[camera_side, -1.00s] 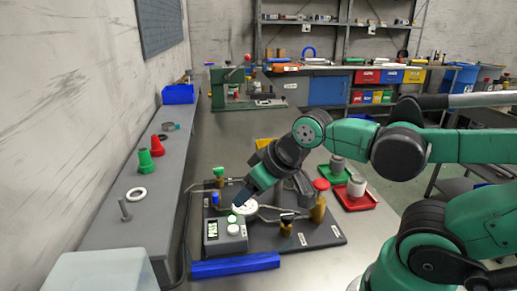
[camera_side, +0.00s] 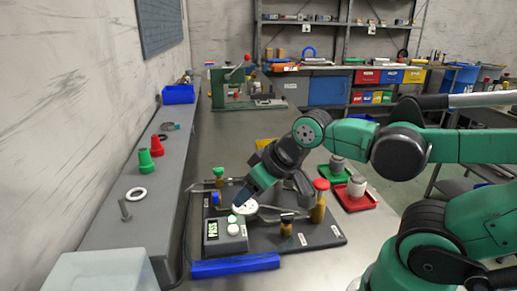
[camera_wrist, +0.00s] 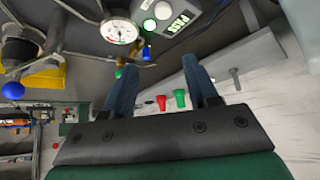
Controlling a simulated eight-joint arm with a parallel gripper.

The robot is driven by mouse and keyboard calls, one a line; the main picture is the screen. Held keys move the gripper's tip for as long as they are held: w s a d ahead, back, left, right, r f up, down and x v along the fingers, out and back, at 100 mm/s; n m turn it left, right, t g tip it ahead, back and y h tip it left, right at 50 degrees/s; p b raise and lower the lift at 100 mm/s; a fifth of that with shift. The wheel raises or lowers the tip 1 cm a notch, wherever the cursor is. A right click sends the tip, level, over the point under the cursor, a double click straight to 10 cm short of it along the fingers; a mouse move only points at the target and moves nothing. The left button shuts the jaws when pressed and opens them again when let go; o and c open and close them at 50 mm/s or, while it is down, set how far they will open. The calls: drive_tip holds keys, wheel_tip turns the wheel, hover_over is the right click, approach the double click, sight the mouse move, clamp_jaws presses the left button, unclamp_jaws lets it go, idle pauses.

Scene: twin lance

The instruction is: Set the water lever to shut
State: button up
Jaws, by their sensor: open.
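The pipe rig stands on a dark base plate (camera_side: 325,234) on the bench. A small blue handle (camera_side: 216,199) sits at its left; I cannot tell for certain that it is the water lever. In the wrist view a small blue knob (camera_wrist: 146,54) shows just ahead of my gripper (camera_wrist: 160,66), between the lines of the two fingers. The fingers are apart with nothing held. In the side view my gripper (camera_side: 243,194) points down over the rig's left part, close to the white dial gauge (camera_side: 245,208) and the blue handle. The fingertips' exact gap to the handle cannot be told.
A grey box with a green "PASS" display (camera_side: 212,229) stands at the rig's front left. A blue bar (camera_side: 235,265) lies in front. Green and red trays (camera_side: 358,203) are at the right. A raised ledge (camera_side: 115,208) runs along the left wall.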

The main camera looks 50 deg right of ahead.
drive_tip(key=m+g, duration=0.7)
drive_tip(key=m, duration=0.7)
hover_over(215, 194)
drive_tip(key=f, duration=0.2)
drive_tip(key=shift+s+a+f, duration=0.1)
drive_tip(key=shift+s+f, duration=0.15)
drive_tip(key=shift+f, duration=0.1)
drive_tip(key=shift+w+f, duration=0.25)
drive_tip(key=shift+f, duration=2.9)
clamp_jaws()
